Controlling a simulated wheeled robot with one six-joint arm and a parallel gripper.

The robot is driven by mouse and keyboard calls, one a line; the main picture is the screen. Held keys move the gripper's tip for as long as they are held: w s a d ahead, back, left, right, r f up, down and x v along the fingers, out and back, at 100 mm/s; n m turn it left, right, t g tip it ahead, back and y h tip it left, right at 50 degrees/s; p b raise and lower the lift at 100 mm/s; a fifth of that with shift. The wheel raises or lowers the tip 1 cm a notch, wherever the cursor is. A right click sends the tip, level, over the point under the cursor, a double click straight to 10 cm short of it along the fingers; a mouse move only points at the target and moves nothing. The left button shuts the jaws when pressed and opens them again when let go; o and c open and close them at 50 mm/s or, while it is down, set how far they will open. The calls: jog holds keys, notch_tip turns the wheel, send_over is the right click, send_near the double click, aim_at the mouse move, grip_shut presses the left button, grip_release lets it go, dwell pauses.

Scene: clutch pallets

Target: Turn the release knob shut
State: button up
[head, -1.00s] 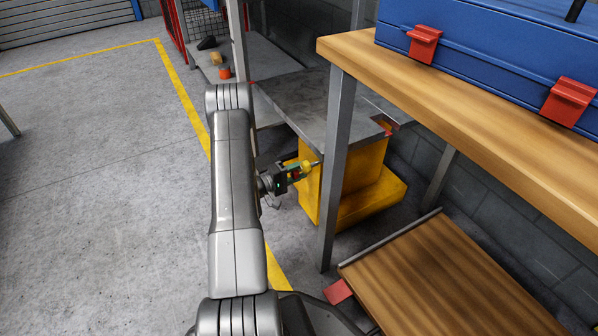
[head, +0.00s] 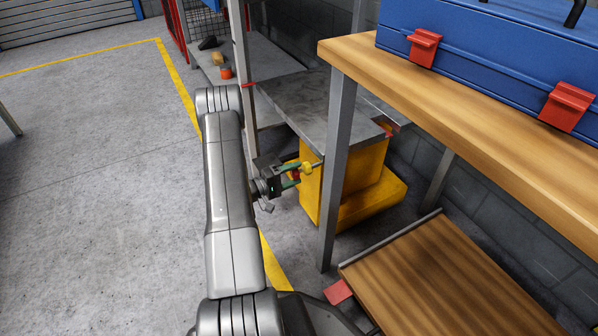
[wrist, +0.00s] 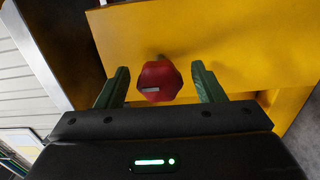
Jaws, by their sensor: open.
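The release knob (wrist: 160,82) is red and faceted, with a pale mark on the left part of its face. It sits on a short stem at the yellow body (wrist: 215,45). In the wrist view my gripper (wrist: 163,80) is open, with one green finger on each side of the knob and a visible gap on both sides. In the head view my gripper (head: 293,174) is beside the yellow unit (head: 345,185) under the grey plate, and the knob is a small, partly hidden red patch between the fingers.
A grey table leg (head: 337,170) stands just right of my gripper. The grey metal plate (head: 310,105) lies above the yellow unit. A wooden bench (head: 345,48) carries a blue case (head: 485,50). Open floor (head: 100,200) lies to the left.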

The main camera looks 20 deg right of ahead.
jog(key=s+a+p, duration=0.1)
jog(key=a+p, duration=0.1)
jog(key=a, duration=0.9)
jog(key=shift+s+p, duration=0.3)
jog(key=shift+s, duration=0.05)
jog(key=d+b, duration=0.1)
jog(key=d, duration=0.3)
jog(key=w+d+b, duration=0.1)
jog(key=d, duration=0.4)
jog(key=w+d+b, duration=0.1)
jog(key=d, duration=0.3)
jog(key=shift+d+b, duration=0.25)
jog(key=shift+b, duration=0.15)
jog(key=shift+a, duration=0.1)
